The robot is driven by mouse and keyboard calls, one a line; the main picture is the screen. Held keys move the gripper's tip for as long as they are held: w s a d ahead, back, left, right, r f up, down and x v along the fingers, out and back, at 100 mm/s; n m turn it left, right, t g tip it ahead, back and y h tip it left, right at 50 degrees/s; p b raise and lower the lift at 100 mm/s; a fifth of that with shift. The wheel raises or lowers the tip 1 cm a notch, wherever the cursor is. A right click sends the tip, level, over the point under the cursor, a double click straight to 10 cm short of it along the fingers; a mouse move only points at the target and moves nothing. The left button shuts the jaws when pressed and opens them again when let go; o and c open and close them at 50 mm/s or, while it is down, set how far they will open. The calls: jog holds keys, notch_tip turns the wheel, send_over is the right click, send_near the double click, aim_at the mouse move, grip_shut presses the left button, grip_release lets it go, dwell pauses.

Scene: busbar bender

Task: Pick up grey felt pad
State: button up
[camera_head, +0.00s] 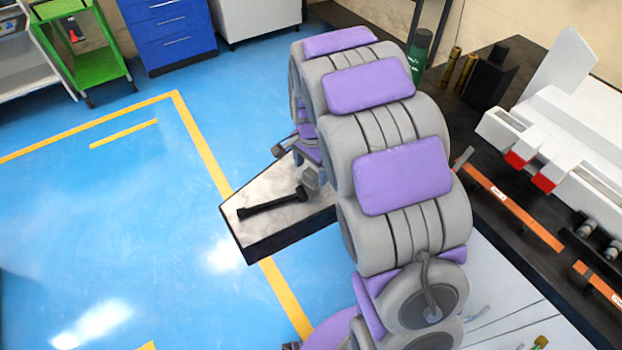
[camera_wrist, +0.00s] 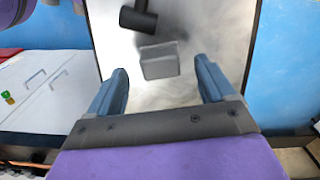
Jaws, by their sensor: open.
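The grey felt pad (camera_wrist: 160,61) is a small grey block on a pale, scuffed metal tabletop (camera_wrist: 215,22) in the wrist view. My gripper (camera_wrist: 162,84) is open, with its two blue-grey fingers spread wide. The pad lies ahead of the fingertips, roughly centred between them, and nothing is held. In the head view, the pad (camera_head: 311,178) shows small and partly hidden by my arm, beside a black hammer (camera_head: 270,205) on the tabletop (camera_head: 262,184). My arm hides most of the gripper there.
The hammer (camera_wrist: 139,19) lies just beyond the pad in the wrist view, its head close to it. The tabletop has a dark edge, with blue floor beyond. A black bench (camera_head: 515,205) with a white machine (camera_head: 575,120) stands at right. Blue drawers (camera_head: 168,32) and a green cart (camera_head: 95,65) stand behind.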

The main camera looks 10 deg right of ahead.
aim_at(311, 173)
notch_tip(311, 173, down, 3)
jog(key=shift+w+f+b, duration=0.1)
jog(key=shift+f+b, duration=0.05)
jog(key=shift+b, duration=0.2)
jog(key=c, duration=1.1)
jog(key=shift+r, duration=0.2)
jog(key=shift+r+p, duration=0.65)
jog(key=shift+r, duration=0.9)
jog(key=shift+s+r, duration=0.15)
jog(key=shift+s, duration=0.15)
jog(key=s, duration=0.5)
jog(key=s+r+p, duration=0.1)
jog(key=s, duration=0.4)
jog(key=s+d+p, duration=0.1)
jog(key=s, duration=0.4)
jog(key=shift+s+r, duration=0.15)
jog(key=shift+s, duration=0.05)
